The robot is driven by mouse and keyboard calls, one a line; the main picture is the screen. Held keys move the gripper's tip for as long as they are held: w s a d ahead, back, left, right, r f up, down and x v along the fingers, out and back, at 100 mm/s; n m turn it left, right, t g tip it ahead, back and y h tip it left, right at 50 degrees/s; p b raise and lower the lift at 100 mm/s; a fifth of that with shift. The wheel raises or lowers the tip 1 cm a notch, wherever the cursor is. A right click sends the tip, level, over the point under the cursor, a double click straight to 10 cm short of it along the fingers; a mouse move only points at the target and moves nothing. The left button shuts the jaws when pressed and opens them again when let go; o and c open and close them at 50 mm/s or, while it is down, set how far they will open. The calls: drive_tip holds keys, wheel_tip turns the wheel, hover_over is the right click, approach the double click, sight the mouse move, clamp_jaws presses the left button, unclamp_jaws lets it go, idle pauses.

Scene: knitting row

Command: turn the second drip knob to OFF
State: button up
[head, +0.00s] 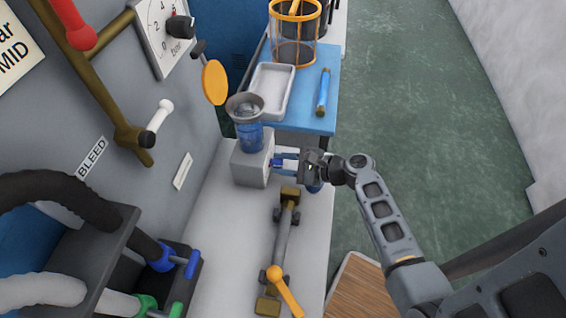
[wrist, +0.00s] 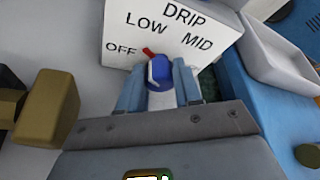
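The drip knob (wrist: 160,72) is blue with a red pointer on a white box face (wrist: 125,25) marked DRIP, OFF, LOW and MID. The red pointer (wrist: 148,51) points up and left, between OFF and LOW. My gripper (wrist: 159,75) has one pale blue finger on each side of the knob. The fingers look closed against its sides. In the head view my gripper (head: 283,162) reaches the right side of the drip box (head: 251,165), and the fingers mostly hide the knob. Only one drip knob can be made out.
A blue cup (head: 249,135) with a grey funnel sits on the box. A blue table (head: 312,115) behind bears a white tray (head: 288,92) and an orange-rimmed basket (head: 295,45). A pipe with an orange lever (head: 283,288) lies in front. Green floor (head: 420,110) is clear to the right.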

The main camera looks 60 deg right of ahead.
drive_tip(key=o, duration=0.5)
drive_tip(key=shift+c, duration=0.2)
drive_tip(key=shift+v, duration=3.9)
